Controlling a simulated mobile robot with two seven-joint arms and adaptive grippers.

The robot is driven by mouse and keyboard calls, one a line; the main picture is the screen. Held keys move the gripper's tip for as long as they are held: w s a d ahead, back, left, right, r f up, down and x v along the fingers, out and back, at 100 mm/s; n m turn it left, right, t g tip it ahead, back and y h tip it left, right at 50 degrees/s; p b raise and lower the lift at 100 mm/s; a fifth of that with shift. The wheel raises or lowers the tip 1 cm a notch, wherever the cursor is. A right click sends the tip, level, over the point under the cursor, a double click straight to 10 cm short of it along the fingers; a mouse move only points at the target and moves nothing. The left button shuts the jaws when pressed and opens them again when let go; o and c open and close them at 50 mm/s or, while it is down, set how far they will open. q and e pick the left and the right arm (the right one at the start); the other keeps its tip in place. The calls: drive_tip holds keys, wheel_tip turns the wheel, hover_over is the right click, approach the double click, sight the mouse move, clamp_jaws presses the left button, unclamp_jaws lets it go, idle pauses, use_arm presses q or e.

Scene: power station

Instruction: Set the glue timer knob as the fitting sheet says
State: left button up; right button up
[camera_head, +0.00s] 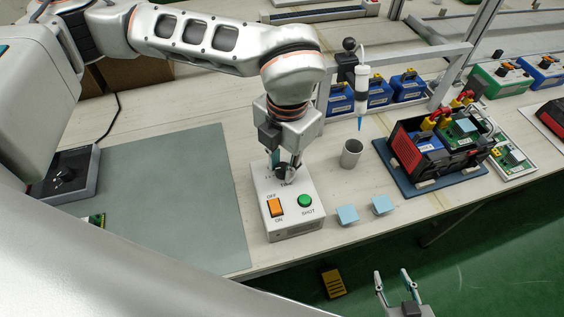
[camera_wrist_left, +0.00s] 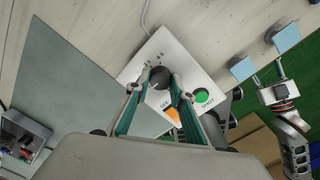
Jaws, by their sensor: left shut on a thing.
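The white timer box (camera_head: 291,227) stands on the bench right of the grey mat, with an orange OFF/ON rocker switch (camera_head: 276,207) and a green SHOT button (camera_head: 305,201). My left gripper (camera_head: 284,168) is shut on the black knob (camera_wrist_left: 159,76), fingers on either side of it. My right gripper (camera_head: 392,279) is open and empty, beyond the bench's front edge above the green floor. I cannot make out a fitting sheet.
A dispenser syringe (camera_head: 362,87) hangs over the bench. A black-and-red battery unit (camera_head: 407,149) is further right. The grey mat (camera_head: 185,195) is mostly bare.

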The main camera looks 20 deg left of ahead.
use_arm(q)
drive_tip(key=shift+n, duration=0.3)
drive_tip(key=o, duration=1.1)
wheel_tip(320, 180, up, 12)
drive_tip(key=shift+d, duration=0.3)
drive_tip(key=shift+s, duration=0.15)
